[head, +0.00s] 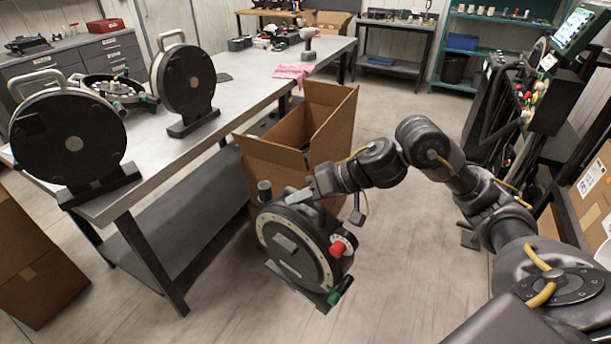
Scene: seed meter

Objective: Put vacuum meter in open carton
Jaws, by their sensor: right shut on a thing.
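A round dark vacuum meter (297,250) with a pale rim, a red knob and a green-tipped fitting hangs tilted in the air at the picture's lower middle. My right gripper (298,196) is shut on it at its top; the fingers are partly hidden. The open carton (283,160), brown with raised flaps, stands on the floor just behind the meter, beside the table. The meter and my right wrist cover part of its front. I cannot see the carton's bottom. My left gripper is not in view.
Two more round meters (68,143) (186,82) stand upright on the long grey table (235,90), with another lying flat between them. A closed carton (35,265) is at lower left. A dark rack with a screen (574,28) stands at right. The floor right of the open carton is clear.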

